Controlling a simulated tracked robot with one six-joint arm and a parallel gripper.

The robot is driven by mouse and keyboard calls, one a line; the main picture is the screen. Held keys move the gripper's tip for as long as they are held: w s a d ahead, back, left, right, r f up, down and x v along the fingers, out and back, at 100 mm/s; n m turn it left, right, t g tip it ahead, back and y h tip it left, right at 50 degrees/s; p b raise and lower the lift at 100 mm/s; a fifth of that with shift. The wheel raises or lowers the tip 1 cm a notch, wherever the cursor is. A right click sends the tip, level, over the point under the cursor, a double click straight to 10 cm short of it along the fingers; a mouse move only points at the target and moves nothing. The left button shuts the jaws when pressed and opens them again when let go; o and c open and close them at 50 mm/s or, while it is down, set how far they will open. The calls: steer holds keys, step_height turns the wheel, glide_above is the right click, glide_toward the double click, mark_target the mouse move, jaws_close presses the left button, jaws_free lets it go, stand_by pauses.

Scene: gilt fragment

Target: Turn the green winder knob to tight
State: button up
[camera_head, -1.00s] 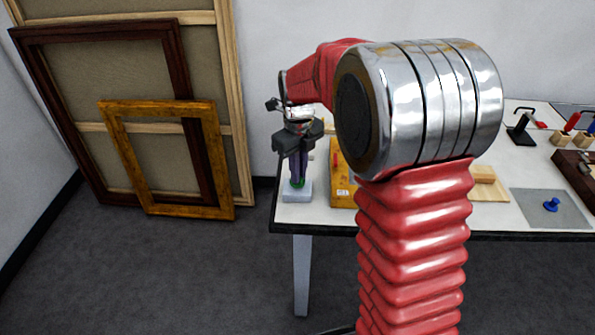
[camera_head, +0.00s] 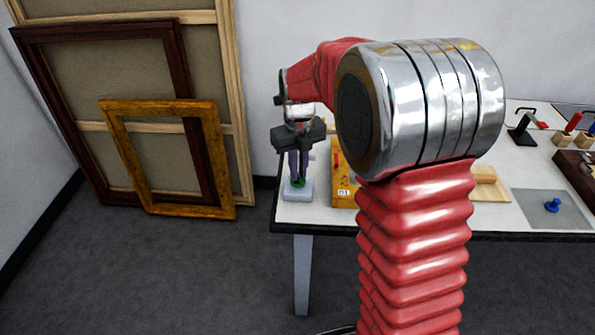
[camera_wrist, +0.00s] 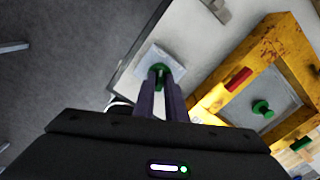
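The green winder knob (camera_wrist: 158,71) stands on a small pale grey block (camera_head: 290,194) at the left front corner of the table. In the head view only a little of the green knob (camera_head: 299,183) shows below my fingers. My gripper (camera_wrist: 159,88) points down at it, with one purple-grey finger on each side. The fingers look closed against the knob, with a narrow gap between them higher up. My gripper also shows in the head view (camera_head: 299,178). Any marks for tight on the block are hidden or too small to read.
A grey mat (camera_head: 575,215) with a blue knob (camera_head: 552,205) lies farther right. Picture frames (camera_head: 225,165) lean on the wall at left.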

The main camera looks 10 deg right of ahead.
mark_target(299, 175)
steer(key=o, duration=0.4)
steer(key=shift+s+f, duration=0.1)
step_height(299, 175, up, 14)
steer(key=shift+f, duration=0.15)
stand_by(0.5)
